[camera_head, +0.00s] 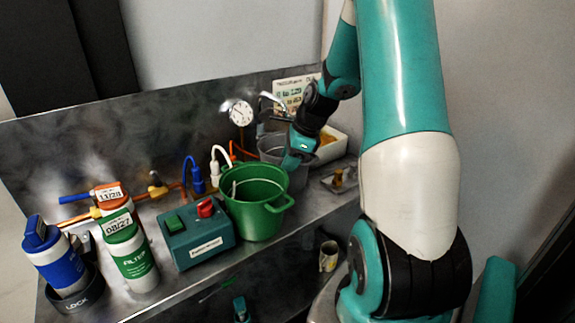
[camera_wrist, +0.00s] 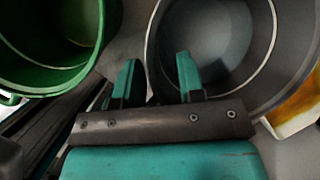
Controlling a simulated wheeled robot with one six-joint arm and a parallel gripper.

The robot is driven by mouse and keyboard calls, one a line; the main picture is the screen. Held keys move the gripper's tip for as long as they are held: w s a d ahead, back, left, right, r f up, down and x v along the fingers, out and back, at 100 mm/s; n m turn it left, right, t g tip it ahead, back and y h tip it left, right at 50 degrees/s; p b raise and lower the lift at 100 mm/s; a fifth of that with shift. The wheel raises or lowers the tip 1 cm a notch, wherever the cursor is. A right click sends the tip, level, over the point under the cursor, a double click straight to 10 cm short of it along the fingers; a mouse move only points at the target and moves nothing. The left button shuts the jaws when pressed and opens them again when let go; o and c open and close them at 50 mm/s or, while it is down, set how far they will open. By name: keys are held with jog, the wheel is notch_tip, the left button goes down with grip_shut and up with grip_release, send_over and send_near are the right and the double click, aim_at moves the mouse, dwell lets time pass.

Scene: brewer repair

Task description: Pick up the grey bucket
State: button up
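The grey bucket (camera_head: 268,149) stands on the metal counter behind the green bucket, partly hidden by my gripper and the green bucket. In the wrist view the grey bucket (camera_wrist: 235,45) fills the upper right, seen from above, and looks empty. My gripper (camera_head: 290,163) is at the grey bucket's near rim. In the wrist view my gripper (camera_wrist: 157,62) is open. Its left finger appears outside the bucket wall and its right finger over the bucket's inside, with the rim between them. I cannot tell whether either finger touches the wall.
The green bucket (camera_head: 258,210) stands close in front, at the left in the wrist view (camera_wrist: 45,50). A teal switch box (camera_head: 195,238) and filter canisters (camera_head: 130,258) are farther left. A white bin (camera_head: 330,147) with yellow contents is on the right. A gauge (camera_head: 238,112) is behind.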

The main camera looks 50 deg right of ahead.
jog(key=shift+x, duration=0.85)
grip_shut()
jog(key=shift+r, duration=0.15)
